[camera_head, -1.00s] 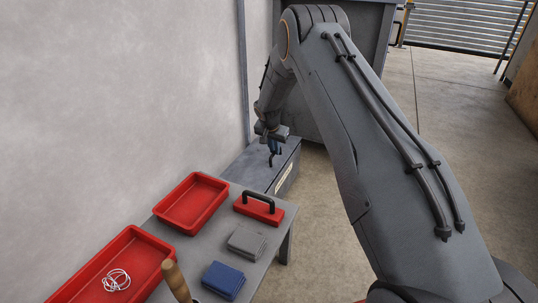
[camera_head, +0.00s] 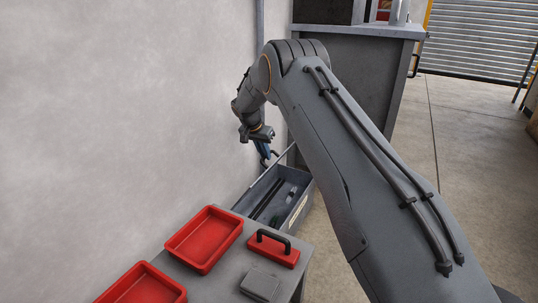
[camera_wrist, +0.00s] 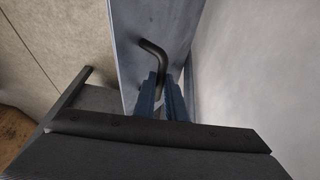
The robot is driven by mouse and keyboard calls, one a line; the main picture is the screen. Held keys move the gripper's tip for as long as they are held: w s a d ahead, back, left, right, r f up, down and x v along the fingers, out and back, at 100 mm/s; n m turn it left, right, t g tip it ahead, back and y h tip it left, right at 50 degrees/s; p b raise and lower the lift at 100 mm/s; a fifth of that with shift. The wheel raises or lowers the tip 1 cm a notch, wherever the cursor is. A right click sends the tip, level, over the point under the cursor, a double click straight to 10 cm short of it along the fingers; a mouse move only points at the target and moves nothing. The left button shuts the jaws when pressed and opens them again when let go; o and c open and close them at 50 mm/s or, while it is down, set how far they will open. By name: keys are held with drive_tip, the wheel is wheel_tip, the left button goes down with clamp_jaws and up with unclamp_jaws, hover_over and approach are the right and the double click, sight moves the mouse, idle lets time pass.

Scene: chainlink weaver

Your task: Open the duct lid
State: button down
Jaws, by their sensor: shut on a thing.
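The grey duct (camera_head: 301,207) is an open trough beyond the table, along the wall. Its lid (camera_head: 284,155) is swung up on the wall side and appears nearly edge-on in the head view. In the wrist view the lid (camera_wrist: 128,30) is a grey panel with a black bent handle (camera_wrist: 153,52). My gripper (camera_head: 265,153) is at the raised lid, its blue fingers (camera_wrist: 163,98) shut on the handle. The exact contact at the fingertips is partly hidden.
Dark rods and small items lie inside the duct. The table holds a red tray (camera_head: 205,236), another red tray (camera_head: 142,287), a red block with black handle (camera_head: 272,250) and a grey folded cloth (camera_head: 260,284). A pale wall is close on the left; a grey cabinet (camera_head: 345,85) stands behind.

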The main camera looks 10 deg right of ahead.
drive_tip(key=shift+w+a+f, duration=0.3)
drive_tip(key=shift+w+a, duration=0.05)
drive_tip(key=shift+a, duration=0.35)
drive_tip(key=c, duration=1.8)
unclamp_jaws()
drive_tip(key=shift+a, duration=0.15)
drive_tip(key=shift+d+r, duration=0.25)
drive_tip(key=shift+r, duration=0.05)
drive_tip(key=p+v, duration=0.3)
drive_tip(key=v, duration=0.4)
drive_tip(key=shift+a+r, duration=0.15)
drive_tip(key=shift+a, duration=0.05)
